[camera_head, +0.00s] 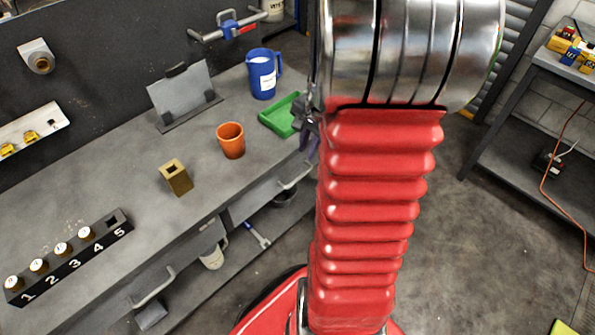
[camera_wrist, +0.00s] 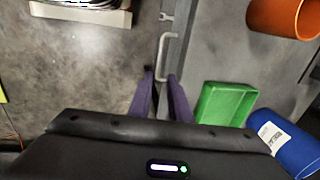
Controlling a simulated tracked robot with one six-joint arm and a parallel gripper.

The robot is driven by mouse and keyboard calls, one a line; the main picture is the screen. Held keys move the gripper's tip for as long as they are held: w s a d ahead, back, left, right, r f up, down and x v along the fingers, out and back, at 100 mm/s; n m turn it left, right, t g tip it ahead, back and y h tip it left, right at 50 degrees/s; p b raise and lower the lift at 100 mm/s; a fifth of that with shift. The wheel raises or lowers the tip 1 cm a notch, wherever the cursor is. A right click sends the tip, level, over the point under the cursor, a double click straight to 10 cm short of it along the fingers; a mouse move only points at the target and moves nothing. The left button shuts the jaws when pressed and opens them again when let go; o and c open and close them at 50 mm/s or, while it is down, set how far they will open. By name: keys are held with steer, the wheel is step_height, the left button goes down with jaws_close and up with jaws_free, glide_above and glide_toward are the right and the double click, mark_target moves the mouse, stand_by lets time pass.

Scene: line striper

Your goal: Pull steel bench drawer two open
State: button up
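The steel bench (camera_head: 120,190) has drawers along its front edge. One drawer handle (camera_head: 297,178) shows at the right, near my arm, and another handle (camera_head: 152,290) at the lower left. Both drawers look shut; I see no drawer numbers. In the wrist view, a pale bar handle (camera_wrist: 172,52) lies along the bench front just beyond my fingertips. My gripper (camera_wrist: 161,74) is open, with its two purple fingers apart and the near end of the handle in line with the gap. I cannot tell whether they touch. In the head view my gripper (camera_head: 310,147) is mostly hidden behind my arm.
On the bench stand a green tray (camera_wrist: 225,103), a blue jug (camera_wrist: 285,142), an orange cup (camera_wrist: 284,15), a brass block (camera_head: 176,178) and a numbered rack (camera_head: 70,257). A wrench (camera_head: 258,236) lies on the lower shelf. The floor (camera_wrist: 90,75) before the handle is clear.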

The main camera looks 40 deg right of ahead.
mark_target(300, 178)
steer(key=shift+w+f, duration=0.4)
steer(key=shift+f, duration=1.85)
steer(key=shift+w+f, duration=0.45)
steer(key=shift+f, duration=1.8)
steer(key=shift+w+f, duration=0.4)
steer(key=shift+f, duration=1.85)
steer(key=shift+c, duration=0.2)
jaws_close()
steer(key=shift+a, duration=0.25)
steer(key=shift+s+d, duration=0.1)
steer(key=shift+s, duration=0.05)
